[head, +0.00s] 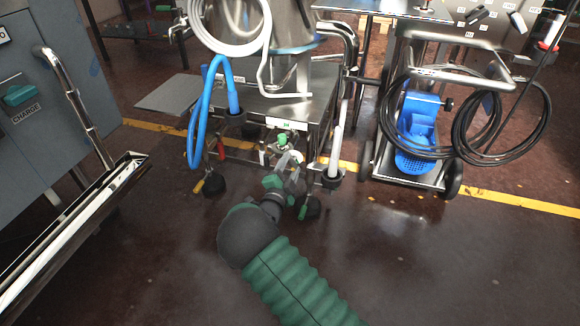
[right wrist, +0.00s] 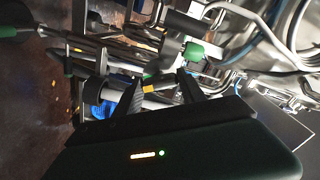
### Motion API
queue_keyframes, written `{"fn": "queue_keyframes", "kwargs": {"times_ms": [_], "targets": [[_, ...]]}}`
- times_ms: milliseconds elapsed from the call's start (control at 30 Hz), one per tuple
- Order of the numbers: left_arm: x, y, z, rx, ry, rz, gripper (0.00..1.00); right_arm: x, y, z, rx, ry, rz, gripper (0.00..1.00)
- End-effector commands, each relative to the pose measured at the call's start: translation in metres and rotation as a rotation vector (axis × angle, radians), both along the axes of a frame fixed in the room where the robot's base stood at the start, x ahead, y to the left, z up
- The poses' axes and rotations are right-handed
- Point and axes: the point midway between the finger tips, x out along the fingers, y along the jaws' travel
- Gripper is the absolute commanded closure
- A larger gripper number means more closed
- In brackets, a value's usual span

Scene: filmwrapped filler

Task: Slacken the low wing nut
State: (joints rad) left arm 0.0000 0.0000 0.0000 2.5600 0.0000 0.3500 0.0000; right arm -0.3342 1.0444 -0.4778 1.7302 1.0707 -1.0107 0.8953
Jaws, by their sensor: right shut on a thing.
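My right arm, in a green ribbed sleeve, reaches in from the bottom of the head view. Its gripper (head: 290,172) is at the low front of the steel filler machine (head: 270,103). In the right wrist view the two dark fingers (right wrist: 163,86) stand a little apart, shut on a small part among the metal fittings. This appears to be the low wing nut, but the fingers and clutter hide its shape. A green knob (head: 282,140) sits just above the gripper, and a green knob also shows in the right wrist view (right wrist: 194,52). My left gripper is not in view.
A blue hose (head: 195,125) hangs at the machine's left. A cart (head: 413,165) with a blue pump (head: 416,125) and coiled black hose (head: 505,120) stands at right. A grey cabinet (head: 45,110) with a metal rail is at left. The floor in front is clear.

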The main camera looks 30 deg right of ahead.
Motion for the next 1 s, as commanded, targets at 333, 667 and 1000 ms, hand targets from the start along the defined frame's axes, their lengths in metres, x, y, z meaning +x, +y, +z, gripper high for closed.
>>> {"fn": "queue_keyframes", "kwargs": {"times_ms": [333,667,1000], "targets": [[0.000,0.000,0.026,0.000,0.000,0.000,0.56,-0.002,-0.001,0.002,-0.107,0.135,-0.005,0.93],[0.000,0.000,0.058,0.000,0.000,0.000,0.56,-0.003,-0.001,0.001,-0.301,0.366,-0.005,0.93],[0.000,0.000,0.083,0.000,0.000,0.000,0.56,-0.003,-0.001,0.000,-0.511,0.611,-0.003,0.93]]}}
